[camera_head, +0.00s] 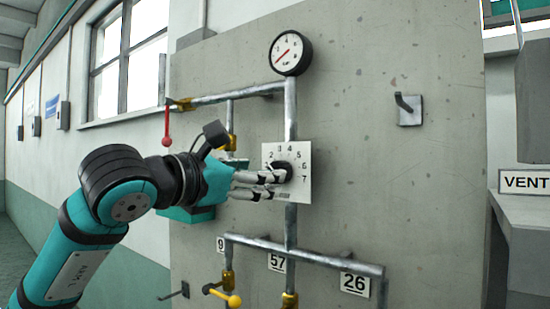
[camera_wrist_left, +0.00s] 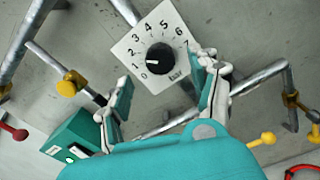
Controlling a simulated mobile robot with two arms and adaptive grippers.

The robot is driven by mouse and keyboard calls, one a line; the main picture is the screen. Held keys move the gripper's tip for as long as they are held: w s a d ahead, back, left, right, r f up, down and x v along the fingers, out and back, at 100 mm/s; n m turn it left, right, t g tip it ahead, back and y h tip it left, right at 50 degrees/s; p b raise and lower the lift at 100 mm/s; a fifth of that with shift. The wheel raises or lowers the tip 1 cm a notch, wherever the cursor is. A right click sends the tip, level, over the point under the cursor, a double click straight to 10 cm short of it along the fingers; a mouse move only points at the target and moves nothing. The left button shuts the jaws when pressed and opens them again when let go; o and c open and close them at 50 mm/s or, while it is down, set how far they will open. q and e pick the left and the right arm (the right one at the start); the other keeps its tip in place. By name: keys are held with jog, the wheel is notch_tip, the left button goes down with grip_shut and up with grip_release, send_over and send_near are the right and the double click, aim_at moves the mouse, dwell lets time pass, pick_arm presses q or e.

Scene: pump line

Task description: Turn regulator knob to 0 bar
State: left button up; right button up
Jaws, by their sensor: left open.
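The regulator knob (camera_wrist_left: 160,58) is black and round, on a white square dial plate (camera_wrist_left: 132,47) marked 0 to 7 and bar. Its white mark points left, close to the 1. In the head view the plate (camera_head: 301,187) is on the panel's vertical pipe, and the knob (camera_head: 283,171) is partly hidden by the fingers. My left gripper (camera_head: 276,183) is at the plate, coming from the left. In the left wrist view its fingers (camera_wrist_left: 167,72) are open, one on each side of the knob, with gaps visible. Contact cannot be told. My right gripper is not in view.
A round gauge (camera_head: 290,53) with a red needle pointing lower left is above the plate. A red-handled valve (camera_head: 167,132) hangs left of it. Pipes and a yellow-handled valve (camera_head: 233,300) lie below.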

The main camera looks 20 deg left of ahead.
aim_at(282, 164)
pick_arm(q)
jog(key=p+x, duration=0.2)
jog(key=x, duration=0.3)
jog(key=shift+w+d, duration=0.15)
jog(key=shift+w, duration=0.2)
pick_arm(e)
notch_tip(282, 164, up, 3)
pick_arm(q)
jog(key=c, duration=1.2)
jog(key=shift+f+n+b, duration=0.2)
jog(key=shift+n+b, duration=0.2)
jog(key=shift+b, duration=0.3)
jog(key=n+b, duration=0.5)
jog(key=b, duration=0.2)
jog(key=n+b, duration=0.3)
jog(key=n, duration=0.1)
jog(key=shift+r, duration=0.1)
jog(key=shift+r+n+b, duration=0.1)
jog(key=shift+n+b, duration=0.6)
jog(key=shift+n, duration=0.3)
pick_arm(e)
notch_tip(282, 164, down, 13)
